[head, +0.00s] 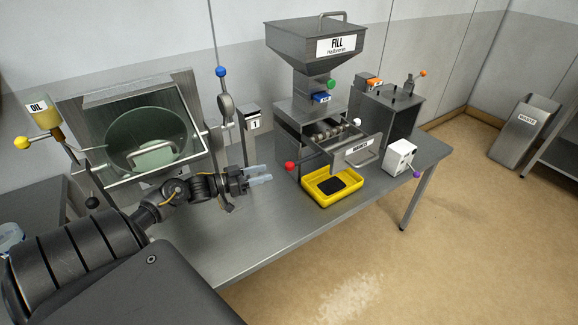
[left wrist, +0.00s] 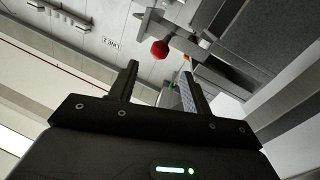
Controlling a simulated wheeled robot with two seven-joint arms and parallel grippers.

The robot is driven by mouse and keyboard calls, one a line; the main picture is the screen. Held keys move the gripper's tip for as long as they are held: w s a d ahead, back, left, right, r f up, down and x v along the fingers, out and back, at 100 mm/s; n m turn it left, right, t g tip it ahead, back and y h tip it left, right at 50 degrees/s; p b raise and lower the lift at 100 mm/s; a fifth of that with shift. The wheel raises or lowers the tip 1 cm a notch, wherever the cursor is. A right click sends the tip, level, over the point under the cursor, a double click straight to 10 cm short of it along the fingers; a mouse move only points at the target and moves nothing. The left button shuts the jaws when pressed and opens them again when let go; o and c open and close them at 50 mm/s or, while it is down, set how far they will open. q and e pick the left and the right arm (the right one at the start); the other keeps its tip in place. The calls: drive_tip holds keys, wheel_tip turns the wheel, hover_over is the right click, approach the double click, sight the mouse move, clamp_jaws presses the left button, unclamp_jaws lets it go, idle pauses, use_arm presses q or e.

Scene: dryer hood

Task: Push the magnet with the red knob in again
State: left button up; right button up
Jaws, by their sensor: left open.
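The red knob (head: 289,166) sticks out at the left front of the grey hopper machine, beside its pulled-out drawer with a label and handle (head: 356,152). In the left wrist view the red knob (left wrist: 159,48) shows beyond the fingertips, a little right of the middle between them, on a short grey rod. The magnet itself I cannot make out clearly. My left gripper (head: 268,174) is open and empty, a short way left of the red knob and apart from it. In the left wrist view its two fingers (left wrist: 158,70) stand apart. My right gripper is not in view.
A yellow tray (head: 319,200) with a dark pad stands below the drawer. A white box (head: 400,157) with a purple knob is to its right. The table front (head: 245,235) is clear.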

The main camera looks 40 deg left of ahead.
sight(286, 166)
use_arm(q)
drive_tip(key=p+x, duration=0.2)
drive_tip(key=x, duration=0.6)
drive_tip(key=shift+w+d+r, duration=0.15)
drive_tip(key=shift+w+r, duration=0.05)
drive_tip(key=shift+w, duration=0.15)
drive_tip(key=shift+w+d+f, duration=0.15)
drive_tip(key=shift+w+d, duration=0.15)
drive_tip(key=shift+w, duration=0.2)
drive_tip(key=shift+c, duration=0.4)
clamp_jaws()
